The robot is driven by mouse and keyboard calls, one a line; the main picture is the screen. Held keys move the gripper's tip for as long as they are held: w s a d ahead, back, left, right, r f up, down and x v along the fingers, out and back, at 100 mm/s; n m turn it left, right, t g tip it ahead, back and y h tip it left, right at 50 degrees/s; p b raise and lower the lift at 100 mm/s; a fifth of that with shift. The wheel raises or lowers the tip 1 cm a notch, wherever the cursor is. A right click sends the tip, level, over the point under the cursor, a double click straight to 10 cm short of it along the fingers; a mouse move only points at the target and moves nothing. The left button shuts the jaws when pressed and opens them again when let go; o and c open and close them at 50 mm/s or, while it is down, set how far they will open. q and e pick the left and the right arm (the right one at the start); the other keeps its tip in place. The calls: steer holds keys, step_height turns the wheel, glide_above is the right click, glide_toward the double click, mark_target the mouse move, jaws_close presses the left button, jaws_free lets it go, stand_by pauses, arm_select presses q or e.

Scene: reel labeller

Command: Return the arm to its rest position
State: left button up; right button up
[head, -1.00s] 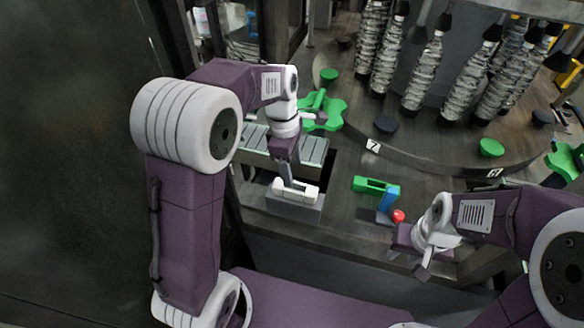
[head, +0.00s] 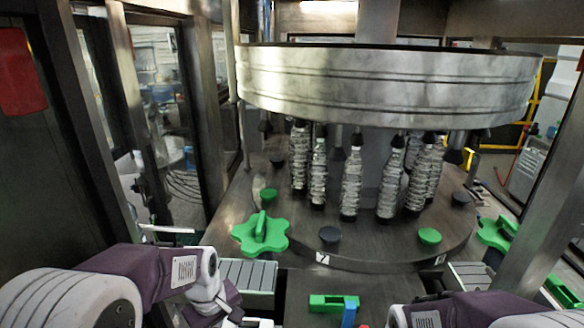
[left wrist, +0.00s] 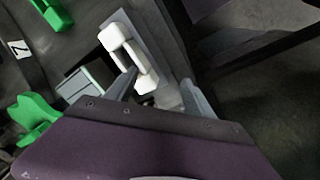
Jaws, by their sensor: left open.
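My left arm (head: 140,278) comes in at the lower left of the head view, bent at the elbow, with its wrist low near the bottom edge. In the left wrist view my left gripper (left wrist: 158,92) is open, its two grey fingers apart with nothing held between them. A white handle-shaped part (left wrist: 122,38) on a grey block lies beyond the fingers; I cannot tell the exact gap. My right arm (head: 470,310) shows at the lower right; its gripper is cut off by the botted edge of the picture.
A round machine table (head: 385,240) carries several wrapped bottles (head: 351,182) under a big metal drum (head: 385,85). A green star-shaped knob (head: 260,234), a slatted grey tray (head: 247,275) and a green bracket (head: 330,302) stand near the arms. Metal posts flank the left side.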

arm_select(q)
steer(key=s+a+f+m+b, duration=0.1)
steer(key=s+f+m+b, duration=0.7)
steer(key=f, duration=0.5)
steer(key=shift+s+a+f+m+b, duration=0.25)
steer(key=shift+s+b, duration=0.2)
steer(key=shift+b, duration=0.3)
steer(key=shift+w+d, duration=0.1)
stand_by(1.3)
